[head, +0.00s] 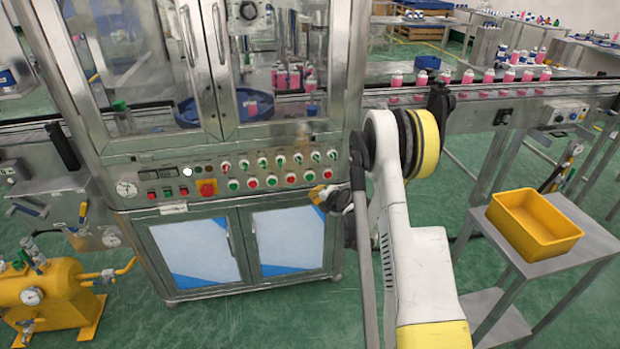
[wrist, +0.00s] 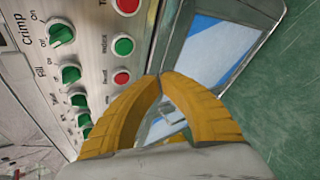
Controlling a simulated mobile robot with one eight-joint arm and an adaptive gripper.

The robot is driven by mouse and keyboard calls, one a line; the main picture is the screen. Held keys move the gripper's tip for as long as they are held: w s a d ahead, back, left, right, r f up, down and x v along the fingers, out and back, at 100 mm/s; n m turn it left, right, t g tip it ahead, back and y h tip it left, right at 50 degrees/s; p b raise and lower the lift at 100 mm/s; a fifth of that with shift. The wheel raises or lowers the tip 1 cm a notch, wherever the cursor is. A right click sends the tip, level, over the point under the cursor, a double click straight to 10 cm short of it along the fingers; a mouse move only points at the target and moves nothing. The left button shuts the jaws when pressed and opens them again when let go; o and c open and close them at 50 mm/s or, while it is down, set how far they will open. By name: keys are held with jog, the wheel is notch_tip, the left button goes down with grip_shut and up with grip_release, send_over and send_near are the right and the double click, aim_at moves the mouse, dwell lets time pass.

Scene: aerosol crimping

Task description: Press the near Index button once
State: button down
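The control panel (head: 220,172) on the crimping machine's front carries a row of green and red push buttons under a row of green switches. In the wrist view, a green button (wrist: 123,46) and a red button (wrist: 122,78) lie just beyond and left of my fingertips, with another red button (wrist: 127,5) at the top edge. My gripper (head: 317,196) is at the panel's lower right, in front of its bottom edge. In the wrist view, its yellow fingers (wrist: 160,76) meet at the tips, shut and empty. Contact with the panel cannot be told.
A green crimp switch (wrist: 61,33) and several similar switches line the panel. A larger red knob (head: 207,188) and small coloured buttons sit further left. Cabinet doors (head: 195,252) lie below. A yellow bin (head: 535,222) stands on a side table at right; the conveyor (head: 490,92) runs behind.

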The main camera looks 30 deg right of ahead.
aim_at(310, 177)
jog(key=shift+w+d, duration=0.35)
jog(key=shift+w, duration=0.7)
jog(key=shift+w+d, duration=0.3)
jog(key=shift+w, duration=0.8)
jog(key=shift+w+d, duration=0.35)
jog(key=shift+w, duration=0.7)
jog(key=shift+w+d, duration=0.15)
jog(key=shift+w, duration=0.25)
